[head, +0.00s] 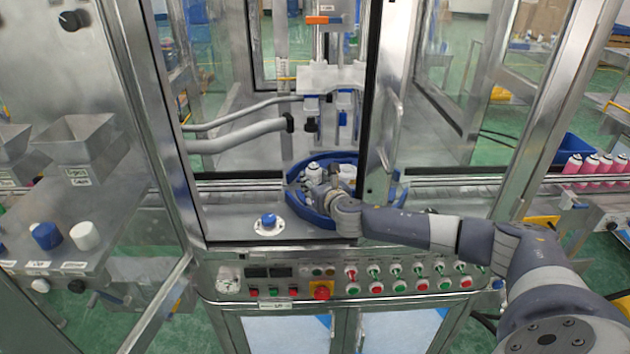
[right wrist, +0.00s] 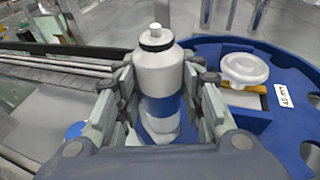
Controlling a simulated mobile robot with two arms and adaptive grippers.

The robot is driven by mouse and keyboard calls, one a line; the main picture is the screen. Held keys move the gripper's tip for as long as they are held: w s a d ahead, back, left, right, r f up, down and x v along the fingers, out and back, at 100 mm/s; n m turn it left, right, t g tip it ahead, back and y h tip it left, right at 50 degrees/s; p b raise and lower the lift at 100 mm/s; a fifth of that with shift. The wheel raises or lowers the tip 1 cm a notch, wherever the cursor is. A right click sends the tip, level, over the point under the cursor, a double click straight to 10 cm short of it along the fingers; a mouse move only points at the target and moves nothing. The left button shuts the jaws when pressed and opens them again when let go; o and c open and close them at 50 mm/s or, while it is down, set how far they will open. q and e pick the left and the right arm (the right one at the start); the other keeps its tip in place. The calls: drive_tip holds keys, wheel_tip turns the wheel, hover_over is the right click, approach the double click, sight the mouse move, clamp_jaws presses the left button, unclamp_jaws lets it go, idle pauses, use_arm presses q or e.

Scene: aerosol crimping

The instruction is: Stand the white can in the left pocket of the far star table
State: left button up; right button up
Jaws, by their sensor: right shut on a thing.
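The white can (right wrist: 157,75) stands roughly upright between the fingers of my right gripper (right wrist: 160,110), with a dark neck and a small white tip on top. A blue band shows low on it. In the head view the can's top (head: 314,172) shows at the left part of the round blue star table (head: 342,157), with my right gripper (head: 324,190) reaching in from the right. The table's blue rim also shows in the right wrist view (right wrist: 292,72). I cannot tell whether the can's base rests in the pocket. My left gripper is out of view.
A white round cap-like part (right wrist: 245,68) sits on the table's right side in the wrist view. A blue-topped button (head: 268,221) is left of the table. A door frame and handle (head: 390,130) stand close to my right arm. Pink cans (head: 590,165) stand far right.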

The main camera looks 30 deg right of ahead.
drive_tip(key=shift+f, duration=0.2)
drive_tip(key=shift+f+b, duration=0.8)
drive_tip(key=shift+f, duration=0.25)
drive_tip(key=shift+f, duration=0.1)
drive_tip(key=shift+f+b, duration=0.65)
drive_tip(key=shift+f, duration=0.3)
drive_tip(key=shift+f, duration=0.55)
drive_tip(key=o, duration=1.1)
drive_tip(key=shift+o, duration=0.2)
